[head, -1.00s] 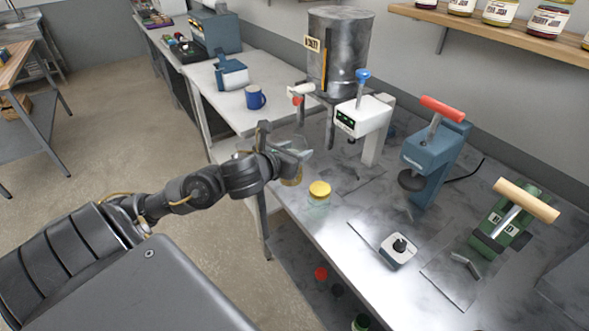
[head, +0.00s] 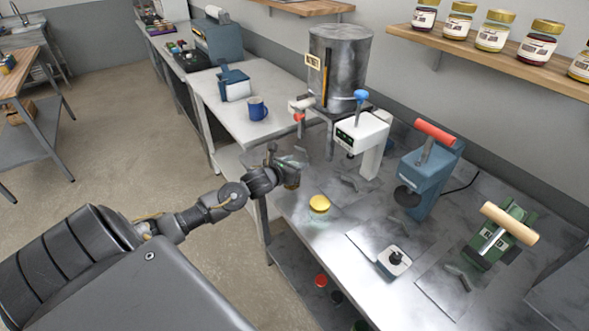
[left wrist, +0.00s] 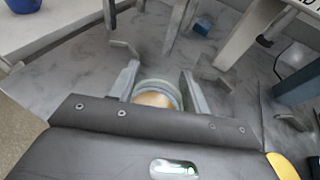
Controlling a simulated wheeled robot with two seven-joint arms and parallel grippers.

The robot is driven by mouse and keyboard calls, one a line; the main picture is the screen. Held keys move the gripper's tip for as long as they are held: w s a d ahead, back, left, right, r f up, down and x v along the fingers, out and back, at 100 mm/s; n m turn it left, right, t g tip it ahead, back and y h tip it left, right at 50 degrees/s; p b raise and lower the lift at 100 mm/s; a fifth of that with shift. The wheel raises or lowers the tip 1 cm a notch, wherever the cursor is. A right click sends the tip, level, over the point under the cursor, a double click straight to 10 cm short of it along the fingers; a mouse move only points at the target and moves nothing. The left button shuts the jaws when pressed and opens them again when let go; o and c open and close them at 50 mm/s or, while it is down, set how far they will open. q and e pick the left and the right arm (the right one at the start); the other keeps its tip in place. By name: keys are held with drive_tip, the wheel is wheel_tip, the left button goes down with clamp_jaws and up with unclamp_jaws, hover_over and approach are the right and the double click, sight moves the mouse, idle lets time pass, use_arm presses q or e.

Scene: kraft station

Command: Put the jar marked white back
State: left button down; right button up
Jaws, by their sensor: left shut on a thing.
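My left gripper (head: 291,172) is over the near left part of the metal bench, left of the dispenser's front. In the left wrist view its two fingers (left wrist: 158,92) are shut on a small round glass jar (left wrist: 155,98) with tan or amber colour inside. In the head view the held jar is mostly hidden by the gripper, and no marking on it can be read. My right gripper is not in view.
A wall shelf (head: 495,58) holds several labelled jars. A metal tank (head: 338,62), a white press (head: 362,132), a blue press (head: 430,175) and a green press (head: 500,240) stand along the bench. A blue mug (head: 257,108) stands on the white table.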

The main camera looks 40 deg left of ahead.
use_arm(q)
wheel_tip(320, 180, down, 2)
drive_tip(key=shift+f+p, duration=0.1)
drive_tip(key=shift+p, duration=0.65)
drive_tip(key=shift+f, duration=0.35)
drive_tip(key=shift+f, duration=0.15)
drive_tip(key=c, duration=0.7)
unclamp_jaws()
drive_tip(key=shift+o, duration=0.2)
